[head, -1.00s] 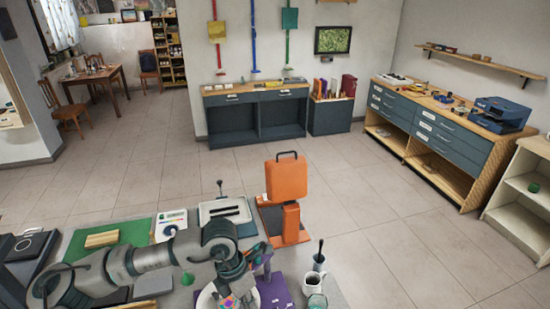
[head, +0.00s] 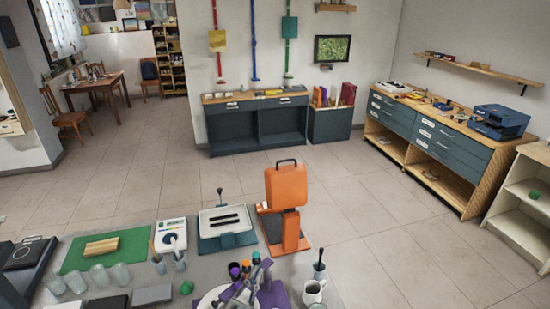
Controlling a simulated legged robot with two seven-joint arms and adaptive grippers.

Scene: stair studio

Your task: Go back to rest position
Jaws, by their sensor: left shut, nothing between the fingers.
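I cannot make out either of my grippers or arms in the head view. The workbench (head: 205,268) along the bottom of the picture is in plain sight. On it a purple stand (head: 272,296) holds several upright pieces with orange, purple and dark tops. A white round plate (head: 212,298) lies beside it, partly cut off by the lower edge. A white mug (head: 313,292) stands to its right, with a dark-handled tool (head: 319,268) in a cup behind it.
An orange device (head: 286,188) stands at the bench's back right. A green mat (head: 103,252) with a wooden block (head: 101,246), several clear cups (head: 99,275) and a white-topped machine (head: 225,218) fill the left and middle. Open tiled floor (head: 370,225) lies beyond.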

